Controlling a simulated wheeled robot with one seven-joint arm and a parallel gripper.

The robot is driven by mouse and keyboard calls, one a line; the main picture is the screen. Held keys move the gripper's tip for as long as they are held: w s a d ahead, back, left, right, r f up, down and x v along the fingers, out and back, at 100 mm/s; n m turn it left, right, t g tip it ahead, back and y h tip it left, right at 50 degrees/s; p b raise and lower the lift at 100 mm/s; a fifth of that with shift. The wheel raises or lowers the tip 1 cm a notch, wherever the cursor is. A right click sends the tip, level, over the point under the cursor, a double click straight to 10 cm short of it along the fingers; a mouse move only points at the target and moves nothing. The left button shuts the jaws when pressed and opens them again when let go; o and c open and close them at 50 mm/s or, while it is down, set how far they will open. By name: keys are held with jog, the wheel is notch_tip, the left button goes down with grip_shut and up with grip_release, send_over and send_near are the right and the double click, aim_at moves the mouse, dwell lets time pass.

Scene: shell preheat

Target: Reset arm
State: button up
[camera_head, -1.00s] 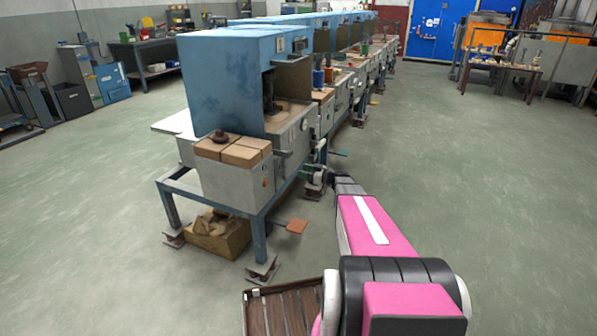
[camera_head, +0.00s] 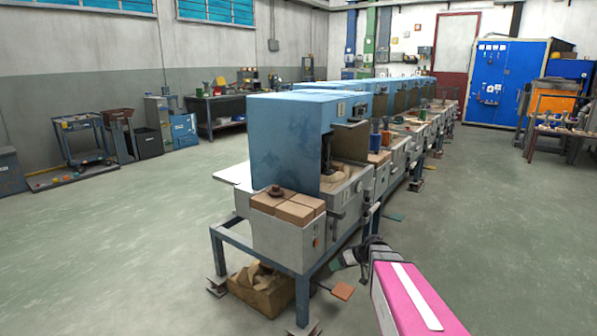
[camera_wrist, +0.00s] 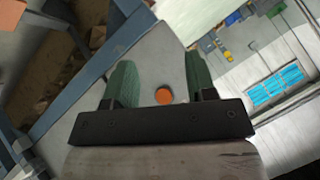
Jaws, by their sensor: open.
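My gripper shows in the wrist view (camera_wrist: 158,88), with two green fingers set wide apart and no object between them. An orange round spot on a grey panel shows behind the gap. In the head view my pink arm reaches from the lower right toward the machine bench, and the gripper (camera_head: 347,259) is small beside the bench's right side. The blue-hooded machine (camera_head: 290,140) stands on a blue-legged bench, with cardboard-brown blocks (camera_head: 288,208) in a grey box at its front.
A row of similar machines (camera_head: 400,95) runs back from the first. A brown box (camera_head: 262,290) of scraps and foot pedals (camera_head: 343,291) lie on the floor near the bench legs.

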jog(key=s+d+r+m+g+h, duration=0.1)
jog(key=s+m+h, duration=0.2)
jog(key=s, duration=0.5)
jog(key=s+d+m+g+h, duration=0.1)
jog(key=s+m+h, duration=0.2)
jog(key=s+h, duration=0.3)
jog(key=shift+s+d+r+m+g, duration=0.3)
jog(key=shift+s+r+m, duration=0.1)
jog(key=shift+s, duration=0.5)
